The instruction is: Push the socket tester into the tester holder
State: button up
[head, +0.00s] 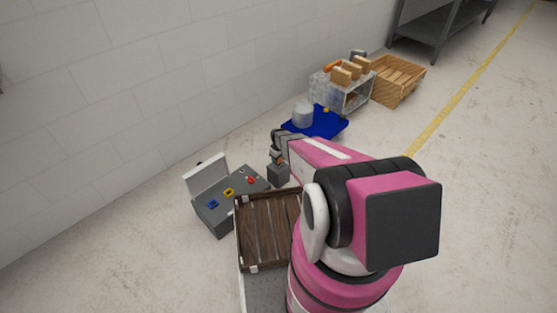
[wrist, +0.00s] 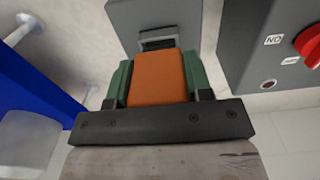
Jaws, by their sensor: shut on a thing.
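An orange block, which I take to be the socket tester (wrist: 158,82), sits between the green finger pads of my gripper (wrist: 156,62) in the wrist view. The gripper is shut on it. Its far end is at the dark slot of a grey box, which I take to be the tester holder (wrist: 155,12). I cannot tell how deep the tester is in the slot. In the head view, my gripper (head: 277,154) is just above the small grey holder (head: 279,175), and the tester is too small there to make out well.
A grey box (head: 215,217) with an open lid and coloured knobs stands left of the holder; its red knob (wrist: 309,45) shows in the wrist view. A wooden crate (head: 268,230) is nearer. A blue platform (head: 325,124) with a white container (head: 303,115) lies beyond.

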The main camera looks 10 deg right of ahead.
jog(key=shift+f, duration=0.85)
jog(key=o, duration=1.4)
jog(key=shift+c, duration=0.2)
jog(key=shift+r, duration=0.2)
jog(key=shift+r, duration=2.85)
notch_tip(320, 180, up, 11)
jog(key=s+r+m, duration=0.6)
jog(key=s+r, duration=1.5)
jog(key=s, duration=0.2)
jog(key=shift+r+m, duration=0.3)
jog(key=shift+m, duration=0.1)
